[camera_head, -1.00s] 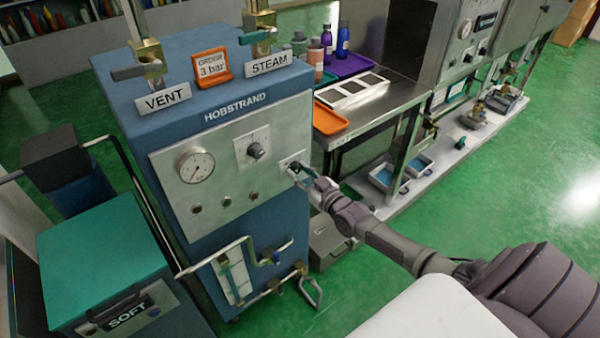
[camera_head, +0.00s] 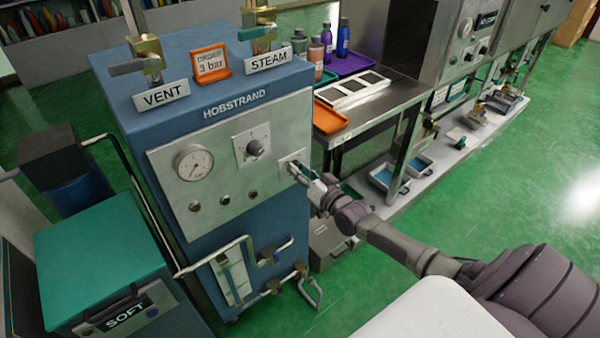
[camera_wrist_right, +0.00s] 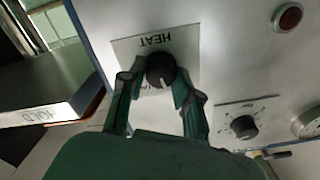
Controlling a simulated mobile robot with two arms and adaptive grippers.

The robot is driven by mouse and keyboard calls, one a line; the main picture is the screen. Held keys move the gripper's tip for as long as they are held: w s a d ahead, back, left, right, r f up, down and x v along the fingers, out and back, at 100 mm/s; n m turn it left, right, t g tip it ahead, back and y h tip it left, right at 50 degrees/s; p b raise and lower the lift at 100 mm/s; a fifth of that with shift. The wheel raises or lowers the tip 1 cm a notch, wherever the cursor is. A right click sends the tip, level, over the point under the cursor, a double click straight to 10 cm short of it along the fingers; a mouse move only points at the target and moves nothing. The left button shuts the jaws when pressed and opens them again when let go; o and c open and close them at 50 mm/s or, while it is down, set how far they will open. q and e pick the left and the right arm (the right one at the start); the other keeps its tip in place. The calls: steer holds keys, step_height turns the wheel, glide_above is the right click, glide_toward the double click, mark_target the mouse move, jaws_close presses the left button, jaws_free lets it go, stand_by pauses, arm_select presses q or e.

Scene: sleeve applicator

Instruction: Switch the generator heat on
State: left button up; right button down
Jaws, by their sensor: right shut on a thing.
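The generator (camera_head: 160,110) is a blue cabinet marked HOBSTRAND with a pale front panel (camera_head: 215,180). The heat switch is a black round knob (camera_wrist_right: 160,69) on a plate marked HEAT, upside down in the right wrist view, with a white pointer line. In the head view its plate (camera_head: 291,160) is at the panel's right edge, and the knob is mostly hidden by my right gripper (camera_head: 301,173). In the right wrist view the fingers of my right gripper (camera_wrist_right: 158,88) are shut on the knob, one on each side. My left gripper is not in view.
A second knob (camera_head: 255,148) and a gauge (camera_head: 193,163) share the panel, with several small round lamps or buttons below. VENT (camera_head: 162,95) and STEAM (camera_head: 268,62) signs stand on top. A steel table (camera_head: 390,95) with trays stands to the right.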

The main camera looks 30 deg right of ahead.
steer(key=m+b, duration=0.3)
steer(key=m, duration=0.8)
steer(key=shift+f, duration=0.1)
steer(key=shift+b, duration=0.3)
steer(key=c, duration=0.8)
jaws_free()
steer(key=s, duration=0.8)
steer(key=s+d, duration=0.1)
steer(key=s, duration=0.3)
